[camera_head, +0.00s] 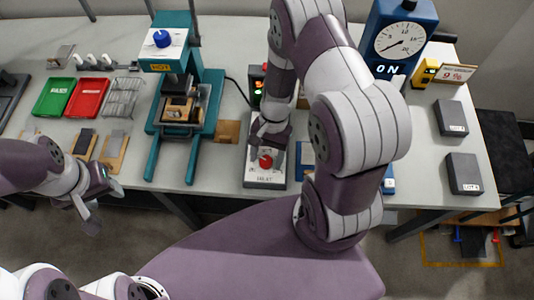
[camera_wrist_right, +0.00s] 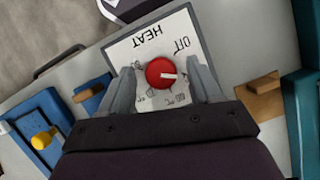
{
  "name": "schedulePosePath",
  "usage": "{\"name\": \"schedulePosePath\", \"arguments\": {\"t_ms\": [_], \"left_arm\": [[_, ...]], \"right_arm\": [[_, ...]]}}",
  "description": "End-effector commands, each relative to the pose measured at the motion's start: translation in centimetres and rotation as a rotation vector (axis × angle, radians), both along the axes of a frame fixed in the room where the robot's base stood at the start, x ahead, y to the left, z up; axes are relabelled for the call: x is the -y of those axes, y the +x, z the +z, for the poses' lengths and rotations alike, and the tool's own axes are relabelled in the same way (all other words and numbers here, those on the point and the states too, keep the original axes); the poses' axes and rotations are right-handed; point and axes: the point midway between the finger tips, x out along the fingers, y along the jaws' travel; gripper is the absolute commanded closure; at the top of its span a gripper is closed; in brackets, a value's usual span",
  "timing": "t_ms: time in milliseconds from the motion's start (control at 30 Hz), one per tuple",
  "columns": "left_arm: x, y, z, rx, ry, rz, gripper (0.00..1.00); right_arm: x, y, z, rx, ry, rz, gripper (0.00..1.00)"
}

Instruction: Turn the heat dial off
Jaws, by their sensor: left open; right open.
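The red heat dial (camera_head: 265,161) sits on a white panel (camera_wrist_right: 125,50) marked HEAT and OFF, on the front of a box at the table's front edge. In the right wrist view the round red dial (camera_wrist_right: 158,72) lies between my two fingertips. Its white mark points right, while the OFF label is up and to the right of the dial. My right gripper (camera_head: 269,138) is open over the panel, a finger on each side of the dial; contact cannot be told. My left gripper (camera_head: 92,203) is open and empty, in front of the table at the left.
A teal press (camera_head: 185,100) stands left of the heat box. Green (camera_head: 53,97) and red (camera_head: 87,97) trays lie further left. A blue gauge (camera_head: 400,40) reading ON stands at the back right. Dark grey blocks (camera_head: 463,173) lie at the right edge.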

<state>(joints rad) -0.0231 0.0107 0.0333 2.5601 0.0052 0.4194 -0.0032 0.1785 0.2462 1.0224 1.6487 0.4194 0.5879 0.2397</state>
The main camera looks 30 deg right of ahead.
Motion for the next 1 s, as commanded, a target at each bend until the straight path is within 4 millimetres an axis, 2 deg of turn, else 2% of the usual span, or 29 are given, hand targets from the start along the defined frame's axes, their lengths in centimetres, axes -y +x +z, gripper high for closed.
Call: {"name": "schedulePosePath", "arguments": {"t_ms": [67,233,1000], "left_arm": [[0.00,0.00,-0.01,0.000,0.000,0.000,0.49],[0.00,0.00,-0.01,0.000,0.000,0.000,0.49],[0.00,0.00,0.17,0.000,0.000,0.000,0.49]], "right_arm": [[0.01,0.01,0.02,0.000,0.000,0.000,0.37],[0.01,0.03,0.04,0.000,0.000,0.000,0.92],[0.03,0.14,0.17,0.002,0.000,0.030,0.93]]}}
